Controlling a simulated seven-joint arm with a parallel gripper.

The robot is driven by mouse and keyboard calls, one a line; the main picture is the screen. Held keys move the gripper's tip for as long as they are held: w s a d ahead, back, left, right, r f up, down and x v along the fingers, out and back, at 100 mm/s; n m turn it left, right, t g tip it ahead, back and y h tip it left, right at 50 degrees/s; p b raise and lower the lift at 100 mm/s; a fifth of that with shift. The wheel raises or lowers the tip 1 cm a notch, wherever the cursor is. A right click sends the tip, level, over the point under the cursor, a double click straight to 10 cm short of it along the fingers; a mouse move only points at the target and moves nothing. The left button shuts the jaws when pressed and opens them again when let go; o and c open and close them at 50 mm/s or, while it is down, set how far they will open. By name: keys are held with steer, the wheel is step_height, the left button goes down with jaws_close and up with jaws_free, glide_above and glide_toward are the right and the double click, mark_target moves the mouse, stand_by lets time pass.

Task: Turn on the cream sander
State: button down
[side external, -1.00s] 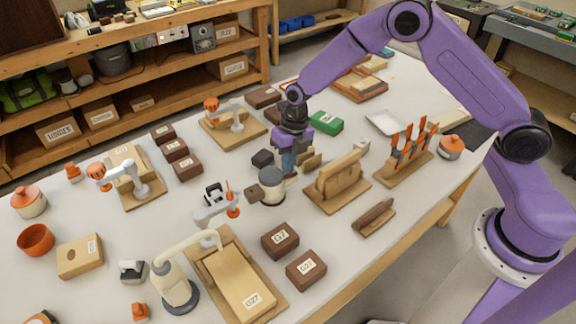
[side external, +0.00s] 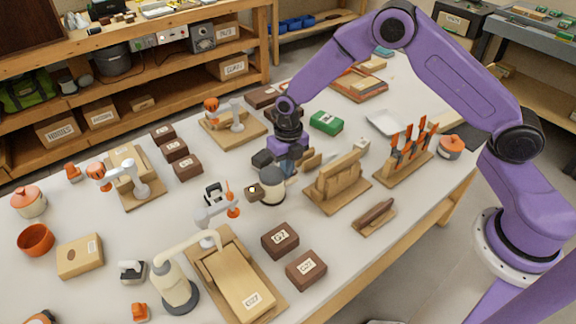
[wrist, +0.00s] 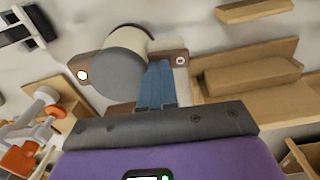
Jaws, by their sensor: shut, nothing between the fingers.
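The cream sander (side external: 271,187) has a rounded cream body with a dark grey round part, and stands mid-bench. In the wrist view, its grey round face (wrist: 122,73) is at upper left, with brown parts on both sides. A small light (wrist: 82,75) glows on the left brown part; it also shows in the side view (side external: 252,189). A small pale mark (wrist: 180,61) is on the right brown part. My gripper (wrist: 157,72) is shut and empty, its blue fingers close beside the sander's right side. I cannot tell whether they touch it.
A wooden stand (side external: 338,180) is just right of the sander, and a rack with orange-handled tools (side external: 405,150) beyond it. A small white-and-orange arm model (side external: 215,213) is close on the left. Brown boxes (side external: 280,240) sit in front.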

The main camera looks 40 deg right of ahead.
mark_target(296, 170)
steer(key=shift+s+d+f, duration=0.1)
steer(key=shift+s+f, duration=0.05)
steer(key=shift+d, duration=0.75)
steer(key=shift+r, duration=0.2)
step_height(296, 170, up, 14)
stand_by(0.4)
steer(key=shift+d+r+m+y, duration=0.1)
steer(key=shift+d+m+y, duration=0.2)
steer(key=shift+d+y, duration=0.35)
